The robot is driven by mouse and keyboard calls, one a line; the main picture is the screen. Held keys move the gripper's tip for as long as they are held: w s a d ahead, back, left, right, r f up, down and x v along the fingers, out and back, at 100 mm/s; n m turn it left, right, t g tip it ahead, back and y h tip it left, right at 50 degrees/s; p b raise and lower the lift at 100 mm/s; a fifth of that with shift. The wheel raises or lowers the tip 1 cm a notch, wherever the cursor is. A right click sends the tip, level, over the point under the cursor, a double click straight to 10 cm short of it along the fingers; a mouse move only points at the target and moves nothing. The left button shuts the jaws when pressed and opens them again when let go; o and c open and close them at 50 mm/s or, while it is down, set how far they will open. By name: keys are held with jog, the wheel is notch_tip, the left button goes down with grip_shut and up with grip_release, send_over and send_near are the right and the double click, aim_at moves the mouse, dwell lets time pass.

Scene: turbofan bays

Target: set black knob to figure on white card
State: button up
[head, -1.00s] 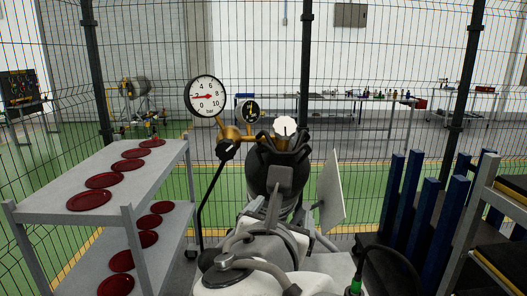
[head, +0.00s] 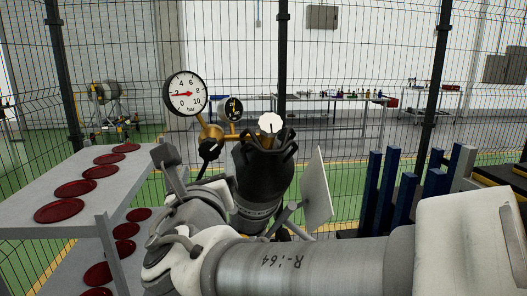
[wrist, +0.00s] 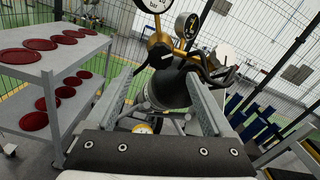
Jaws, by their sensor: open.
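The black knob (head: 209,150) sits on the front of a brass regulator (head: 212,132), below two round gauges. In the wrist view the black knob (wrist: 160,57) is beyond my fingertips, near the middle top. My gripper (wrist: 160,75) is open and empty, its two grey fingers wide apart, touching nothing that I can see. In the head view my arm hides most of it. A white card (head: 316,190) stands tilted to the right of the black cylinder collar (head: 262,165). It is seen at a steep angle and no figure is readable.
The large gauge (head: 186,93) has a red needle; a small dark gauge (head: 230,109) is beside it. A white knob (head: 271,122) tops the cylinder. A grey shelf cart (head: 30,195) with dark red discs is left. Blue posts (head: 405,200) stand right. Mesh fence closes the back.

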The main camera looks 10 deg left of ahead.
aim_at(209, 152)
jog(key=x, duration=0.9)
jog(key=shift+w, duration=0.3)
grip_shut()
jog(key=shift+f+m+b, duration=0.15)
jog(key=shift+m+b, duration=0.45)
jog(key=shift+b, duration=0.6)
grip_release()
jog(key=shift+s, duration=0.15)
jog(key=p+v, duration=0.1)
jog(key=v, duration=1.6)
